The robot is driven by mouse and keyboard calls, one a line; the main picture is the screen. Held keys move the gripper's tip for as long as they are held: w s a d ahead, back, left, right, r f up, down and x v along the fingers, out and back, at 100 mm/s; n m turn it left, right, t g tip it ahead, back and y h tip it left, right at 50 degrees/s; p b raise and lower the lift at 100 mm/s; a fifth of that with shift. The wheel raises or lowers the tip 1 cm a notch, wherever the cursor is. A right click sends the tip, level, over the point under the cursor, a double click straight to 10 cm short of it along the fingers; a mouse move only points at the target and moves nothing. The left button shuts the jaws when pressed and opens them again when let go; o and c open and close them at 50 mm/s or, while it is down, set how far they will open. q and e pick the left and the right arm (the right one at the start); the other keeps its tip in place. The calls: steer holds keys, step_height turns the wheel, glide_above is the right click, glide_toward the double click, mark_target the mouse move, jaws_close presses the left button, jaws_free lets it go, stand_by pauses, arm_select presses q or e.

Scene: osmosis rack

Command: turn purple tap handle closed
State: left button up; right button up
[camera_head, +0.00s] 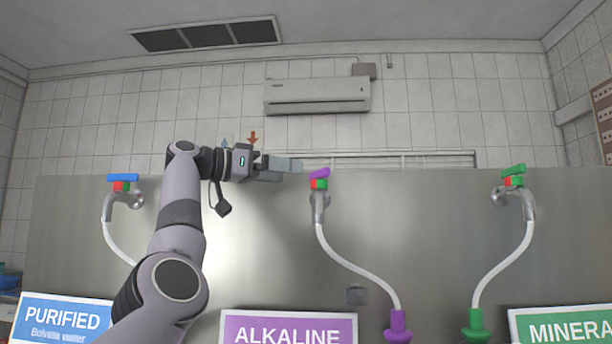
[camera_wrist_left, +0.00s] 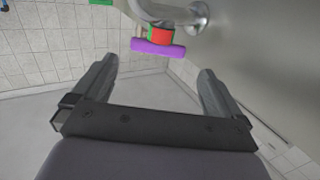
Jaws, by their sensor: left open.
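The purple tap handle (camera_head: 320,174) sits on a tap with a red and green collar, at the middle of the steel panel in the head view. The fingers appear apart from the handle. My right gripper is not in view.
A blue-handled tap (camera_head: 123,178) is at the left and a green-handled tap (camera_head: 513,170) at the right. A white hose (camera_head: 350,266) runs from the purple tap to a purple fitting (camera_head: 397,325). Labels, including the ALKALINE sign (camera_head: 288,328), stand along the bottom.

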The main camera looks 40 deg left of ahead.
mark_target(316, 174)
arm_select(q)
steer(key=p+x, duration=0.1)
steer(key=x, duration=0.2)
steer(key=p+x, duration=0.2)
steer(key=x, duration=0.2)
steer(key=shift+d+r, duration=0.1)
steer(key=shift+r, duration=0.1)
steer(key=c, duration=0.7)
